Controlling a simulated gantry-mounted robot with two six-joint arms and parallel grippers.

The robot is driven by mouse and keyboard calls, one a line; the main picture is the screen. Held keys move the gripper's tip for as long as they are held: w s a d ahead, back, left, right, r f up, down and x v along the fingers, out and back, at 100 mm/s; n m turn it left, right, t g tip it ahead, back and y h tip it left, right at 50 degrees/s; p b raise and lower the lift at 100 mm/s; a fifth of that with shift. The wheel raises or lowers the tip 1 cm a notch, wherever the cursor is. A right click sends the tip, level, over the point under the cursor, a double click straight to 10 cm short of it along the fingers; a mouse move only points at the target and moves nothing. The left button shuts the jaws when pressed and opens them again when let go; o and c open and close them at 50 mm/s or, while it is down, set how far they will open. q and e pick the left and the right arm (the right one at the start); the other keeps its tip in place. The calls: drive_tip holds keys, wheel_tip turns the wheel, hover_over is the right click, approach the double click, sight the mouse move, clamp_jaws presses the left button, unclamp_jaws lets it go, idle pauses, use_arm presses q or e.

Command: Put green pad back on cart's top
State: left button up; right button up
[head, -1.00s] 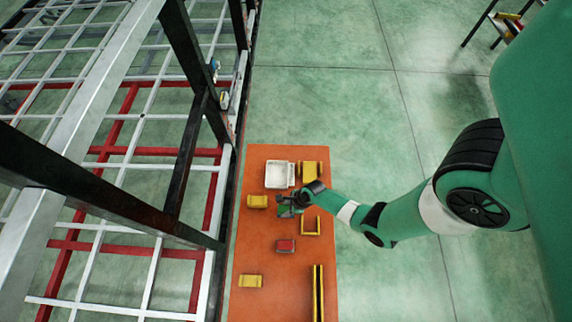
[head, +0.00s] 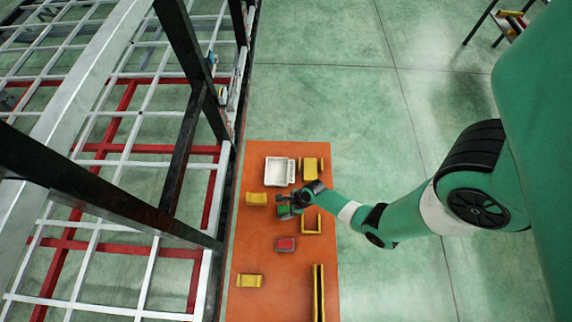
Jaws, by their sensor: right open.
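The cart's orange top (head: 262,225) lies in the lower middle of the head view, beside the trailer frame. My right gripper (head: 288,209) reaches in from the right and is low over the middle of this top, its jaws open. A small green pad (head: 284,212) shows at the jaws, over the orange top. It is partly hidden by the gripper, and I cannot tell whether it touches the fingers or rests fully flat. My left gripper is not in view.
A white tray (head: 279,171), several yellow blocks (head: 256,199), a red block (head: 285,244) and a long yellow-black bar (head: 318,292) are on the cart. The trailer chassis (head: 130,165) borders it on the left. Green floor (head: 330,90) is free beyond.

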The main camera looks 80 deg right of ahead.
drive_tip(key=p+v, duration=0.9)
drive_tip(key=v, duration=0.3)
drive_tip(key=shift+r, duration=0.1)
